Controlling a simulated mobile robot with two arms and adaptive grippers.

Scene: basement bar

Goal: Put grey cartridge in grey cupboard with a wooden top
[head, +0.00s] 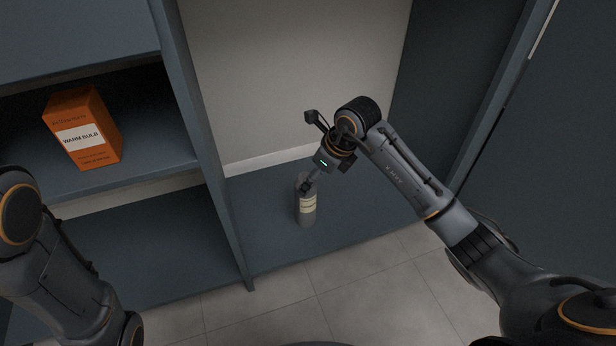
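The grey cartridge (307,209), a cylinder with a pale label, stands upright on the floor panel of the grey cupboard (265,212), inside its right-hand compartment. My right gripper (309,180) is at the top of the cartridge, reaching in from the right. Its fingers are small and dark here, so I cannot tell whether they are closed on the cartridge or only beside it. My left arm shows at the lower left, but its gripper is out of view. The cupboard's wooden top is not in view.
An orange box (82,128) labelled "WARM BULB" stands on the left compartment's shelf (155,150). A vertical divider (205,130) separates the compartments. A dark door panel (560,140) stands at the right. The tiled floor (360,290) in front is clear.

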